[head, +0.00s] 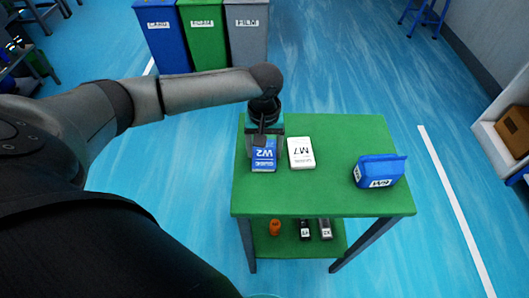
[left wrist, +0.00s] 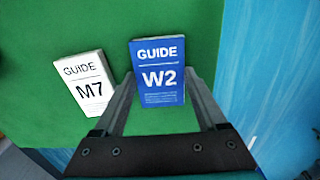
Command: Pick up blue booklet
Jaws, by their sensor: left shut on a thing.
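The blue booklet (head: 264,158), marked "GUIDE W2", is at the left part of the green table top. It also shows in the left wrist view (left wrist: 159,72), between the two fingers. My left gripper (head: 265,146) is over the booklet from above and is shut on it, one finger at each side edge. Whether the booklet touches the table or is slightly raised, I cannot tell. My right gripper is not in view.
A white booklet (head: 301,153) marked "M7" lies close to the right of the blue one. A blue package (head: 379,171) stands at the table's right. The green table (head: 330,200) has a lower shelf with small items. Blue, green and grey bins (head: 248,40) stand behind.

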